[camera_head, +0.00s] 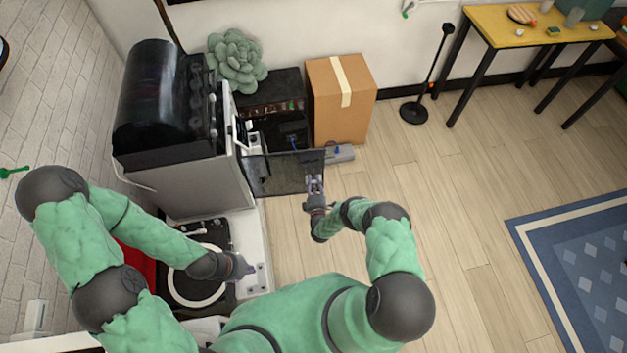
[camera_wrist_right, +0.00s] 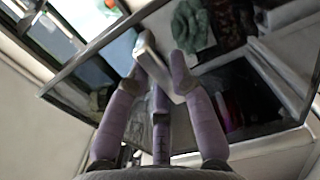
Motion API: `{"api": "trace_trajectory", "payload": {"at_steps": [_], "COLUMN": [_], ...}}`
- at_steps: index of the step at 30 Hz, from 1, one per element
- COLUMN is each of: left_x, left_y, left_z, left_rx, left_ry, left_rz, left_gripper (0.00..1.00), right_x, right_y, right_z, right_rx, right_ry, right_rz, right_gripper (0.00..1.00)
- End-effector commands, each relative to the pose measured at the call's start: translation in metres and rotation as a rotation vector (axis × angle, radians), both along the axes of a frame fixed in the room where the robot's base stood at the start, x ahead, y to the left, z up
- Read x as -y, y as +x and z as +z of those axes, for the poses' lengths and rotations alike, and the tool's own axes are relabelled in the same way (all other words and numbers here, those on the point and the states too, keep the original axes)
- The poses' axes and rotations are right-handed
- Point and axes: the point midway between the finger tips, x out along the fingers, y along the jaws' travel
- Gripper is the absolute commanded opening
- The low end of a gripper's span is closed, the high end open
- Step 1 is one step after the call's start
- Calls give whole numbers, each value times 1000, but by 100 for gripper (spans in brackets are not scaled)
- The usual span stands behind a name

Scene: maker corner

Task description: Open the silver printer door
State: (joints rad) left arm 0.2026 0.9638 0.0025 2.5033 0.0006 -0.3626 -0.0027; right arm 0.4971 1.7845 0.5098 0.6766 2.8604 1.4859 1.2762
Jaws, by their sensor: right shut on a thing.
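The silver printer (camera_head: 200,187) stands at left with a dark spool cover on top. Its dark see-through door (camera_head: 275,176) stands out to the right from the printer's front, clearly swung open. My right gripper (camera_head: 315,182) is at the door's outer end. In the right wrist view, its purple fingers (camera_wrist_right: 162,72) are shut around the pale door handle (camera_wrist_right: 150,55), with the dark door panel (camera_wrist_right: 245,95) behind. My left gripper (camera_head: 243,268) is low at left, apart from the door; its fingers are too small to read.
A cardboard box (camera_head: 341,95) and a grey-green succulent (camera_head: 236,58) are behind the door. A turntable (camera_head: 197,290) sits below my left forearm. A black stand (camera_head: 414,110) and a yellow table (camera_head: 510,35) are farther right.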

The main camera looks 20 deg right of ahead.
Motion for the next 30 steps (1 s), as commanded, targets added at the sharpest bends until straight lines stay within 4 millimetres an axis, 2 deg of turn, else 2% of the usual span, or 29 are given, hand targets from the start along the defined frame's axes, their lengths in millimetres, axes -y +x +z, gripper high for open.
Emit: {"api": "trace_trajectory", "payload": {"at_steps": [7, 8, 10, 11, 23, 26, 30], "left_x": [0, 0, 0, 0, 0, 0, 0], "left_y": [0, 0, 0, 0, 0, 0, 0], "left_z": [0, 0, 0, 0, 0, 0, 0], "left_rx": [0, 0, 0, 0, 0, 0, 0], "left_ry": [0, 0, 0, 0, 0, 0, 0], "left_rz": [0, 0, 0, 0, 0, 0, 0], "left_gripper": [0, 0, 0, 0, 0, 0, 0], "right_x": [-4, -4, -4, -4, -2, -4, -10], "right_y": [-3, -3, -3, -3, -5, -15, -39], "right_z": [-4, -4, -4, -4, -1, -2, -2], "right_rx": [-9, -9, -9, -9, -4, -6, -7], "right_ry": [4, 4, 4, 4, 2, 2, 4], "right_rz": [7, 7, 7, 6, 2, 1, 2], "right_gripper": [0, 25, 45, 48, 48, 48, 48]}}
